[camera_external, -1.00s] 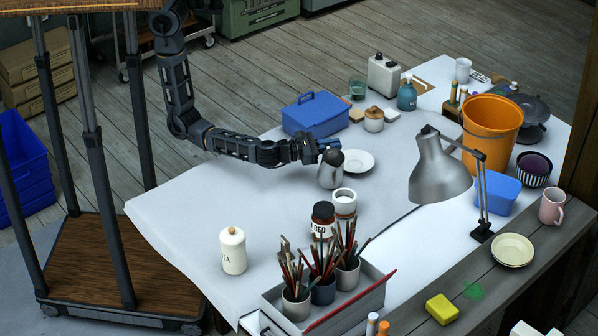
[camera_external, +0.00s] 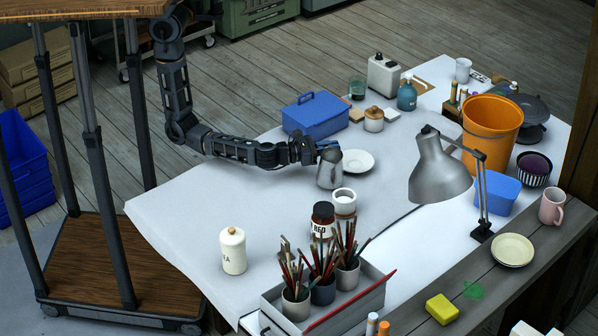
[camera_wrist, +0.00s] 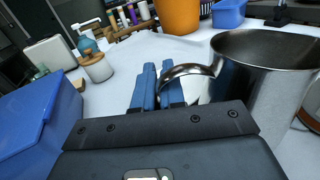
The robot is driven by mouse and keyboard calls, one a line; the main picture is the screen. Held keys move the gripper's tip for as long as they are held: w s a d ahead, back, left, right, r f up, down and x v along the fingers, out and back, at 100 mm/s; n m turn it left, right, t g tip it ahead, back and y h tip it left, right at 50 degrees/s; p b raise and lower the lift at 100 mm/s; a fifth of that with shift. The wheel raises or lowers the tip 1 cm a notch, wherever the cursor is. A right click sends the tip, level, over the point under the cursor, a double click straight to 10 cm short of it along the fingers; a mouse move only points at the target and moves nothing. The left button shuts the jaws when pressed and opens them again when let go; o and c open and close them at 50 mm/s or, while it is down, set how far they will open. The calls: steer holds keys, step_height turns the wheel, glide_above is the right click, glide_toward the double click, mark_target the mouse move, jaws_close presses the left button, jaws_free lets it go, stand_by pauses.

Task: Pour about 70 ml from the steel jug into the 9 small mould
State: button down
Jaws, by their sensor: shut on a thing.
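The steel jug (camera_external: 329,171) is near the middle of the white-covered table and looks upright. In the wrist view it (camera_wrist: 265,85) fills the right side, and its open mouth shows a dark inside; I cannot make out a liquid level. My gripper (camera_external: 328,149) is at the jug's far side, and its blue fingers (camera_wrist: 158,88) are shut on the jug's curved handle. I cannot tell whether the jug touches the table. A white open-topped cylinder (camera_external: 343,201) in front of the jug may be the mould; no number on it is readable.
A white saucer (camera_external: 366,159) lies just behind the jug. The RED jar (camera_external: 323,213) and brush pots (camera_external: 322,291) stand in front. The blue toolbox (camera_external: 316,116) is behind and the grey lamp (camera_external: 440,168) to the right.

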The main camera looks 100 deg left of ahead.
steer(key=shift+s+a+f+n+b, duration=0.15)
steer(key=shift+a+f+n+b, duration=0.15)
steer(key=shift+f+n+b, duration=0.25)
steer(key=shift+r, duration=0.1)
stand_by(2.0)
